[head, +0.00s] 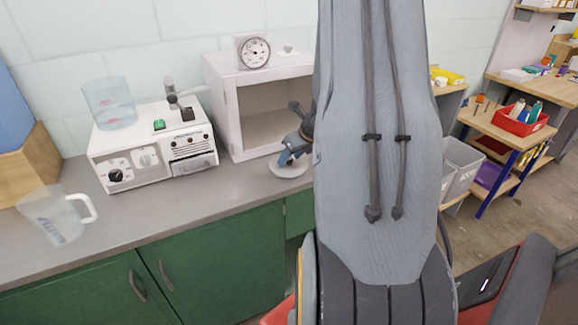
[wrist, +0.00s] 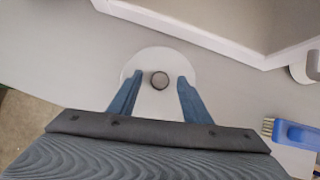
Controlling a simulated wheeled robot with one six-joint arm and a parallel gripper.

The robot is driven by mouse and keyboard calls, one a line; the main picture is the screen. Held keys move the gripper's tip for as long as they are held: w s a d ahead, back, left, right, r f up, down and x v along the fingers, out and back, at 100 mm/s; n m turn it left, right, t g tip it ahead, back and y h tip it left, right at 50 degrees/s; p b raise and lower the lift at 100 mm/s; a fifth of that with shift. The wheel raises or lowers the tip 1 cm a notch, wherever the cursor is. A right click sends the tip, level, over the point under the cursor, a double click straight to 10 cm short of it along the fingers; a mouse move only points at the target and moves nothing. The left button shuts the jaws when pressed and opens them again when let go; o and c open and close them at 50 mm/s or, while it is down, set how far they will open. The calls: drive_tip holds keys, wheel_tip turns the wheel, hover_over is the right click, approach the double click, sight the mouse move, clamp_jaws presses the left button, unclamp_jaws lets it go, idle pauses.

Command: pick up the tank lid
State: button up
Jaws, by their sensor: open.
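The tank lid (wrist: 160,58) is a pale round disc with a small dark-rimmed round knob (wrist: 159,80) at its middle. It lies flat on the grey counter, and its pale disc also shows in the head view (head: 289,170) below my gripper (head: 288,155). In the wrist view my gripper (wrist: 159,87) is open, with one blue finger on each side of the knob. The fingers look apart from the knob. How high the fingertips are above the lid I cannot tell. My arm hides part of the scene right of the lid in the head view.
An open-fronted white cabinet (head: 223,95) stands close behind the lid. Left of it is a white machine (head: 130,150) with a clear bluish tank (head: 110,105) on top. A clear jug (head: 58,218) stands at the counter's left. A blue-handled brush (wrist: 297,134) lies at the right.

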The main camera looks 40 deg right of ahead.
clamp_jaws()
idle(0.3)
